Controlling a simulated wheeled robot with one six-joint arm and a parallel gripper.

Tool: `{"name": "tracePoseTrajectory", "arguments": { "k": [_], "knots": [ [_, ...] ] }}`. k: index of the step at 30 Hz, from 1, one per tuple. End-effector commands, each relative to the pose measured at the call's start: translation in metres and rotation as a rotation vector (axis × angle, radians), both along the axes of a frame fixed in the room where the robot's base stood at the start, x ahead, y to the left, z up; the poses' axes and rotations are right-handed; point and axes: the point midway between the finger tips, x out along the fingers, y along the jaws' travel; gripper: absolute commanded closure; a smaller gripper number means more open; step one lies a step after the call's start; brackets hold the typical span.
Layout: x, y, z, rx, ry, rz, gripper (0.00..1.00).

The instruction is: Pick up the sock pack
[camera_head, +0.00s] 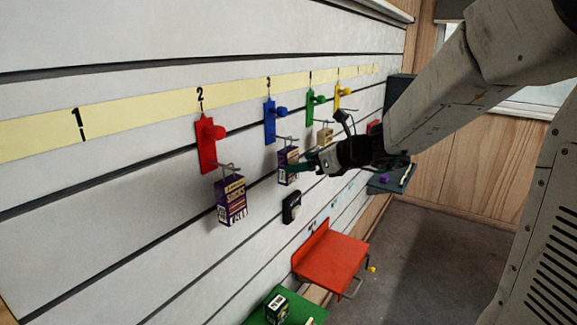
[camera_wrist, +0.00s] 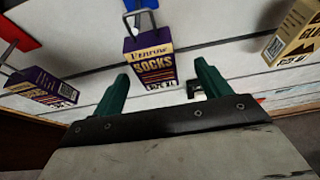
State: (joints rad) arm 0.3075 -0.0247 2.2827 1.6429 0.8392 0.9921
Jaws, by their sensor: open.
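A purple and cream sock pack (camera_wrist: 150,66) hangs upright from a metal hook on a blue holder (camera_head: 270,122). It also shows in the head view (camera_head: 288,155), partly covered by my gripper. My gripper (camera_head: 303,165) is open, its green fingers in front of that pack. In the wrist view my gripper (camera_wrist: 161,72) has one finger to each side of the pack, with gaps on both sides. Another sock pack (camera_head: 231,203) hangs from the hook on a red holder (camera_head: 207,145); it shows at the left of the wrist view (camera_wrist: 42,87).
A beige pack (camera_head: 325,136) hangs to the right under a green holder (camera_head: 315,97); it is close by in the wrist view (camera_wrist: 293,34). A black item (camera_head: 292,206) is on the wall below. A red shelf (camera_head: 332,265) and a green shelf (camera_head: 258,312) jut out lower down.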

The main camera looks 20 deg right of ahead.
Motion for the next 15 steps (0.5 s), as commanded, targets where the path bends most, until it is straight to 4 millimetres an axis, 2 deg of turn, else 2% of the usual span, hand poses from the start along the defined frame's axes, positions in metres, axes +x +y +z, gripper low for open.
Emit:
{"name": "tracePoseTrajectory", "arguments": {
  "k": [10,15],
  "knots": [
    [0.033,0.032,-0.01,-0.003,-0.001,0.007,0.24],
    [0.046,0.042,-0.017,-0.003,-0.001,0.006,0.24]
  ]
}}
